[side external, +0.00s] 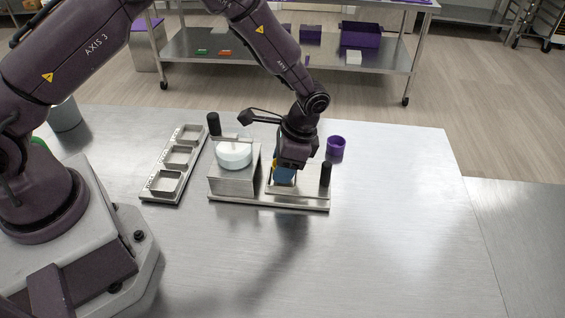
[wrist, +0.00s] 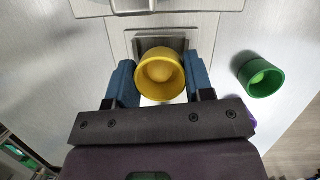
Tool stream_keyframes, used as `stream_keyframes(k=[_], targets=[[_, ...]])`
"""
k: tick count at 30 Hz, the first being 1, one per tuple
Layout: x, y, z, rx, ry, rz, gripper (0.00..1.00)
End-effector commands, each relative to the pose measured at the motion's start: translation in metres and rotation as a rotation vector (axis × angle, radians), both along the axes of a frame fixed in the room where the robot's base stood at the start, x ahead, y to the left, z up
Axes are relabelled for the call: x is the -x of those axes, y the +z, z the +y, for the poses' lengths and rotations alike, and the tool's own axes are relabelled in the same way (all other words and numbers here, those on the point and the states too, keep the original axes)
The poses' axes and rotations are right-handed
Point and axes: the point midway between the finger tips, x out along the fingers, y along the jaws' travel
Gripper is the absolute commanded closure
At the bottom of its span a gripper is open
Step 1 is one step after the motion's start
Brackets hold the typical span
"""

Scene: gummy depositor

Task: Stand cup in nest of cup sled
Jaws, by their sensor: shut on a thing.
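A yellow cup (wrist: 160,75) is between the blue fingers of my gripper (wrist: 160,88), which is shut on it. The cup's round mouth faces the wrist camera. In the side view my gripper (side external: 284,176) points down over the right part of the metal fixture, and only a sliver of yellow shows beside the fingers. The cup sled (side external: 308,188) is a metal plate there, with a black post (side external: 326,174) at its right end. In the wrist view the raised metal walls of the nest (wrist: 147,44) show just behind the cup. I cannot tell whether the cup's base touches the sled.
A metal block with a white round bowl (side external: 234,157) stands left of my gripper. A metal tray with several square pockets (side external: 165,183) lies further left. A purple cup (side external: 336,144) stands behind right. A green cup (wrist: 262,76) stands at right. The table's front right is clear.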

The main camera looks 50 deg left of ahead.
Motion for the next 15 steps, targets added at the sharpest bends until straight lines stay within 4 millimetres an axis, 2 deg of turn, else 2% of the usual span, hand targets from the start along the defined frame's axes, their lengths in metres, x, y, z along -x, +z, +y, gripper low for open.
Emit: stream_keyframes(k=[15], targets=[[0.0003, -0.0070, 0.0002, 0.000, 0.000, 0.002, 0.95]])
